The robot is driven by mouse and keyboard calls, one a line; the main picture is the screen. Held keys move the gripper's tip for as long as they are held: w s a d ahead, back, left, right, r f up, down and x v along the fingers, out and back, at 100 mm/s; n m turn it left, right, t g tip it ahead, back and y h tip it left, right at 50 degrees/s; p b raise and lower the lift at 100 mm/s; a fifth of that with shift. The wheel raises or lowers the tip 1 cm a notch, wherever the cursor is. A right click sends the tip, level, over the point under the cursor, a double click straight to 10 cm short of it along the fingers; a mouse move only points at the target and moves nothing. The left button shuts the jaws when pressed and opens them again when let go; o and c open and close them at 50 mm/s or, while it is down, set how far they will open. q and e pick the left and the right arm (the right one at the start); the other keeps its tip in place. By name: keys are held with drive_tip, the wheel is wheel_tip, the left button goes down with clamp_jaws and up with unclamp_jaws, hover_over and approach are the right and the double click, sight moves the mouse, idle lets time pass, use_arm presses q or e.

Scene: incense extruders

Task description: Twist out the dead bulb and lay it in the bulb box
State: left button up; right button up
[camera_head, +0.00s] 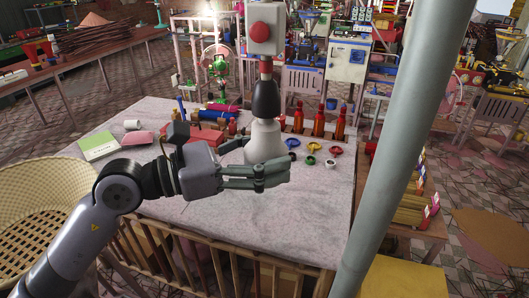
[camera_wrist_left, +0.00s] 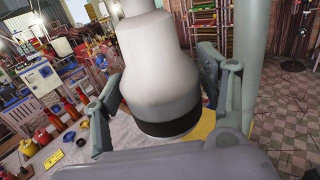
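The bulb (camera_head: 265,143) is white and flared, and hangs upright below a dark holder (camera_head: 265,98) with a red band. In the left wrist view the bulb (camera_wrist_left: 153,60) is large, with a black band round its lower end. My left gripper (camera_head: 285,174) reaches in from the left, low by the bulb, its fingers covering the bulb's lower end. In the left wrist view the fingers (camera_wrist_left: 165,88) stand apart, one on each side of the bulb. I cannot tell whether they touch it. I cannot pick out the bulb box for certain. My right gripper is not in view.
A grey box with a red button (camera_head: 265,38) is above the holder. The cloth-covered table (camera_head: 290,225) carries a green-white box (camera_head: 98,147), red bottles (camera_head: 319,122) and small coloured dishes (camera_head: 310,160). A thick grey pole (camera_head: 410,120) crosses the right. A basket (camera_head: 40,215) stands left.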

use_arm(q)
drive_tip(key=c, duration=0.8)
drive_tip(key=o, duration=0.6)
drive_tip(key=c, duration=0.5)
drive_tip(key=shift+m+g+b, duration=0.4)
drive_tip(key=shift+g+b, duration=0.2)
drive_tip(key=shift+b, duration=0.5)
drive_tip(key=shift+f+m+g+h+b, duration=0.1)
drive_tip(key=shift+m+g+h+b, duration=0.25)
drive_tip(key=shift+b, duration=0.3)
drive_tip(key=shift+g, duration=0.25)
drive_tip(key=shift+b, duration=0.4)
drive_tip(key=shift+m+g+b, duration=0.45)
drive_tip(key=shift+g+b, duration=0.15)
drive_tip(key=shift+b, duration=0.05)
